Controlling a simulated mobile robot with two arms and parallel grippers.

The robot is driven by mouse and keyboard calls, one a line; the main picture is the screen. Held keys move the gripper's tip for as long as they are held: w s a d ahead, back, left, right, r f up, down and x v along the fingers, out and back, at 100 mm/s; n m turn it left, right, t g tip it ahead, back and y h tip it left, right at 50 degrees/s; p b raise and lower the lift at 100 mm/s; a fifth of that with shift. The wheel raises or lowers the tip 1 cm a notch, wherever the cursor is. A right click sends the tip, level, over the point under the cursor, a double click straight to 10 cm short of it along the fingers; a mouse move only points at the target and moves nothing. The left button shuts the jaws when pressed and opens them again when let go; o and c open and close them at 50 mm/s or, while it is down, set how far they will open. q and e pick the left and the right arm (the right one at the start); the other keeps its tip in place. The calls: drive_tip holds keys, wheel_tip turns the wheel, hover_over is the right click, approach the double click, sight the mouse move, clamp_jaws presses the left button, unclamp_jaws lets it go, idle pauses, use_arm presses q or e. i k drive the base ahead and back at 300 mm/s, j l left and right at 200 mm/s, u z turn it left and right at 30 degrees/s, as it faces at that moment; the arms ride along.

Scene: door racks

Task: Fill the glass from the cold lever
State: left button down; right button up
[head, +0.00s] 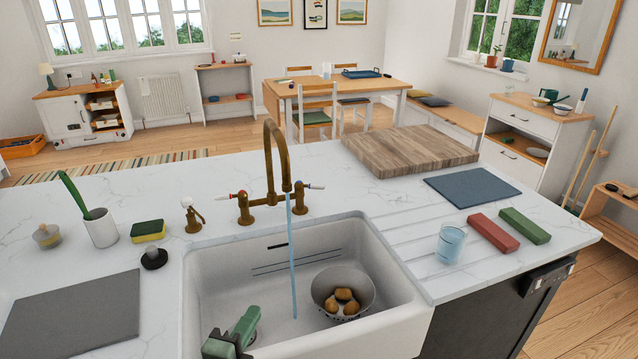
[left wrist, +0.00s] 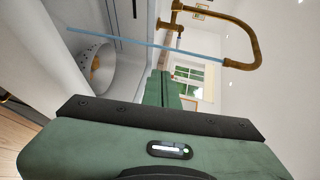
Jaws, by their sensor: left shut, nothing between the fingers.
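The glass (head: 451,243) stands upright on the counter right of the sink and looks bluish, as if it holds water. The brass tap (head: 269,150) has a left lever (head: 237,195) with a red mark and a right lever (head: 308,187) with a pale handle. A water stream (head: 292,260) runs from the spout into the sink; the stream (left wrist: 145,43) and tap (left wrist: 245,45) also show in the left wrist view. My green left gripper (head: 248,318) is shut and empty, low over the sink's left front. My right gripper is out of view.
The white sink (head: 215,275) holds a colander (head: 343,281) with several potatoes. Red (head: 494,233) and green (head: 525,226) blocks lie right of the glass. A soap dispenser (head: 192,215) and sponge (head: 148,231) stand left of the tap. A wooden board (head: 410,150) lies behind.

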sight(298, 186)
drive_tip(key=i+l, duration=0.15)
drive_tip(key=i, duration=0.35)
drive_tip(key=i+l, duration=0.15)
drive_tip(key=i, duration=0.4)
